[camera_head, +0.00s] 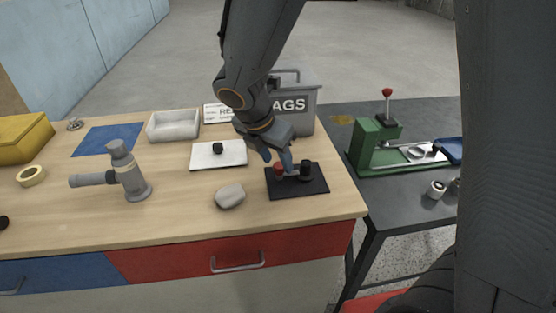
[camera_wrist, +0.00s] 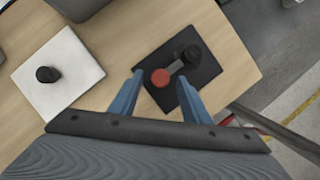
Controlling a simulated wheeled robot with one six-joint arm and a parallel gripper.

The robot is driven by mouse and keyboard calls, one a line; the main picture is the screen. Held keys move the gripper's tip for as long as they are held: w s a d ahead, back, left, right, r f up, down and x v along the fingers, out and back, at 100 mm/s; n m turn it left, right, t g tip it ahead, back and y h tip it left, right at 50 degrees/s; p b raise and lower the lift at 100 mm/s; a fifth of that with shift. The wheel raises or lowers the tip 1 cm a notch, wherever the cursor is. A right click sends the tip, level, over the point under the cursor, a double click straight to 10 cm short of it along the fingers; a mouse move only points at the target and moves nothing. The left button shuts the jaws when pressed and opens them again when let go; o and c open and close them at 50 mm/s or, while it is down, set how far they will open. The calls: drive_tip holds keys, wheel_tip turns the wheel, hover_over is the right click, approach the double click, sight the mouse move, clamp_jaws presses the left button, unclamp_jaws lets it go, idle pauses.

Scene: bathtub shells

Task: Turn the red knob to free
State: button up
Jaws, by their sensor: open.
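The red knob (camera_head: 279,168) sits on a black square plate (camera_head: 312,185) near the right end of the wooden workbench. A black knob (camera_head: 305,169) stands beside it, with a grey bar between the two. In the wrist view the red knob (camera_wrist: 161,77) lies between and just beyond the blue fingertips, with the black knob (camera_wrist: 187,55) farther off. My gripper (camera_head: 280,160) is open, low over the plate at the red knob; it also shows in the wrist view (camera_wrist: 160,80). I cannot tell whether a finger touches the knob. Any markings on the plate are not readable.
A white plate with a black knob (camera_head: 232,156) lies to the left. A grey stone-like lump (camera_head: 230,197) is at the front left. A grey bin (camera_head: 300,110) stands behind. A green machine (camera_head: 372,147) is on the dark table at right.

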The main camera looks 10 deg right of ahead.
drive_tip(key=shift+w+d+f, duration=0.15)
drive_tip(key=shift+d+f, duration=0.05)
drive_tip(key=shift+f, duration=0.35)
drive_tip(key=c, duration=1)
drive_tip(key=shift+c, duration=0.2)
